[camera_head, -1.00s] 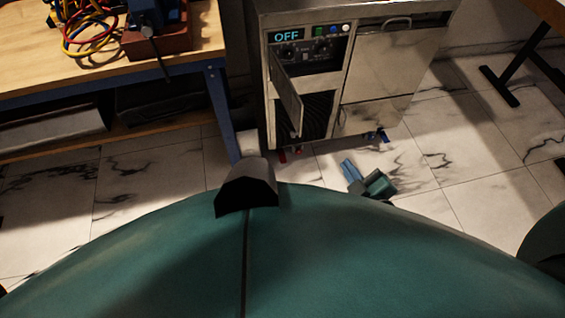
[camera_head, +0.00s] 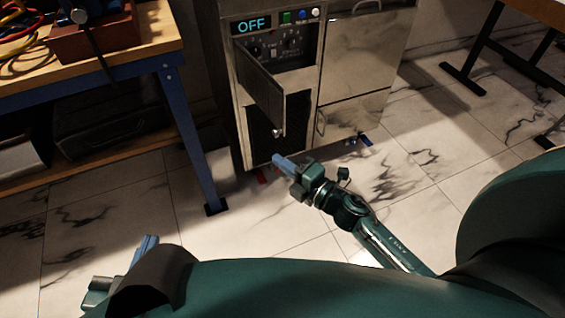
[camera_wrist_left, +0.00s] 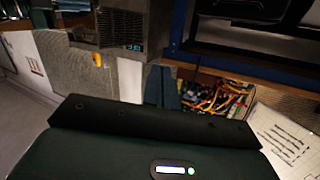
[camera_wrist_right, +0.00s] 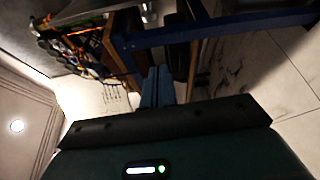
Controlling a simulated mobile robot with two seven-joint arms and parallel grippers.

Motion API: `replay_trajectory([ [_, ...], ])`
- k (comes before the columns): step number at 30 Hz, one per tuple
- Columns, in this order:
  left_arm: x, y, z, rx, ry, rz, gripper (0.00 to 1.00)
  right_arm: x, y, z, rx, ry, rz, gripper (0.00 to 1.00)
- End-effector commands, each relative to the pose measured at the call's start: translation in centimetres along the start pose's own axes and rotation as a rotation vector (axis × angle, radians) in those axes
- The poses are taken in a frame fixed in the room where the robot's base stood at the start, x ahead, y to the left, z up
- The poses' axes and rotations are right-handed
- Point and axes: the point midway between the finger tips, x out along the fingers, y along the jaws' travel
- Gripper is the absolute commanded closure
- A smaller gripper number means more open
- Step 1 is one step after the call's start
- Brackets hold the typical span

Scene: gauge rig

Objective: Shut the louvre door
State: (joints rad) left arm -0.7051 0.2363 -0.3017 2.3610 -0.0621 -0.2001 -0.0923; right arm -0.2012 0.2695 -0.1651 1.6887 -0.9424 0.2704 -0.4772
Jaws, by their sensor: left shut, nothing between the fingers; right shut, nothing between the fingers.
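The louvre door (camera_head: 258,82) is a narrow metal panel on the left half of a steel cabinet (camera_head: 228,70). It stands open, swung outward from its left side, with a small knob (camera_head: 277,132) near its lower free corner. A dark opening (camera_head: 295,120) shows beside it. My right gripper (camera_head: 279,160) is shut and empty, below the knob and apart from the door as far as I can tell. My left gripper (camera_head: 150,241) is shut and empty, low at the left, away from the cabinet. Its fingers also show in the left wrist view (camera_wrist_left: 160,85). The door's inner face is mostly hidden.
A workbench with a blue leg (camera_head: 188,130) stands left of the cabinet, with a red-brown box (camera_head: 95,38) and cables on top. A lower shelf holds a dark case (camera_head: 110,120). A panel labelled OFF (camera_head: 252,25) is above the door. Marble floor is clear in front.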

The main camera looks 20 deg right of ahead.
Motion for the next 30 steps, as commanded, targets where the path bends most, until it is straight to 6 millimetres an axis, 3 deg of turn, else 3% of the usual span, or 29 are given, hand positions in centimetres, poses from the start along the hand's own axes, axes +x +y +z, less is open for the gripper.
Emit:
replay_trajectory([
  [10, 0.2, 0.2, 0.1, 0.020, 0.058, 0.000, 1.00, 7.6, 0.0, 0.0, 0.003, 0.000, 0.003, 1.00],
  [18, 0.2, 0.2, -0.1, 0.027, 0.085, -0.001, 1.00, 6.4, -0.1, 3.2, 0.003, -0.001, -0.001, 1.00],
  [30, 0.2, 0.3, -0.1, 0.029, 0.090, 0.000, 1.00, 6.2, 0.0, 3.8, 0.005, -0.001, 0.000, 1.00],
])
